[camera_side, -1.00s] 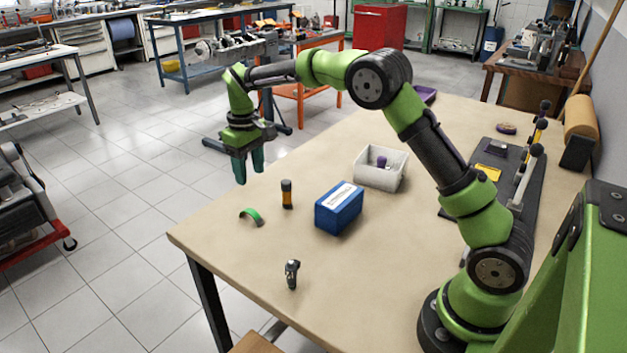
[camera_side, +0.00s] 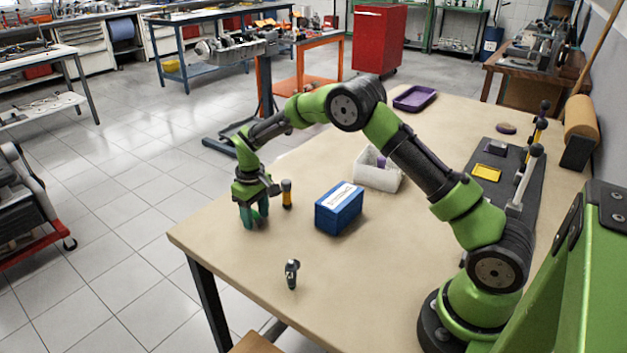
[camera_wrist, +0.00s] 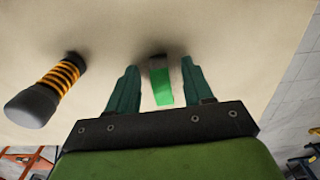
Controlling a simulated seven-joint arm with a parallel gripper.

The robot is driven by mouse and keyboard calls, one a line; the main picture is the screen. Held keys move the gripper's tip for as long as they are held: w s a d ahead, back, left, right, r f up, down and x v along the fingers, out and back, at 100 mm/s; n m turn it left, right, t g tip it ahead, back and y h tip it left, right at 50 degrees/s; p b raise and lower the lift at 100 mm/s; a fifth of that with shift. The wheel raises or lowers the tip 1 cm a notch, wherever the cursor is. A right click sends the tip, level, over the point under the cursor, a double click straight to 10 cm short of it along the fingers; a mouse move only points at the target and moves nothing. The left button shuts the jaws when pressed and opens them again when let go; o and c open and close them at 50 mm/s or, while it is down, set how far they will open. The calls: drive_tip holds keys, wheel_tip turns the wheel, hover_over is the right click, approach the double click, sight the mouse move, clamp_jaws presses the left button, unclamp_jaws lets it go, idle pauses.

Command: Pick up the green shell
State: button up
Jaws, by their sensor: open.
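The green shell (camera_wrist: 161,84) is a small curved green piece with a grey end. In the wrist view it lies on the tabletop between the two teal fingers of my gripper (camera_wrist: 158,84). There is a gap on each side of it. In the side view my gripper (camera_side: 255,220) is low over the left part of the table, fingers pointing down and apart. The shell is hidden behind the fingers there.
A black and orange cylinder (camera_side: 287,194) stands close to my gripper, also in the wrist view (camera_wrist: 48,90).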

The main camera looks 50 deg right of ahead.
clamp_jaws()
idle(0.3)
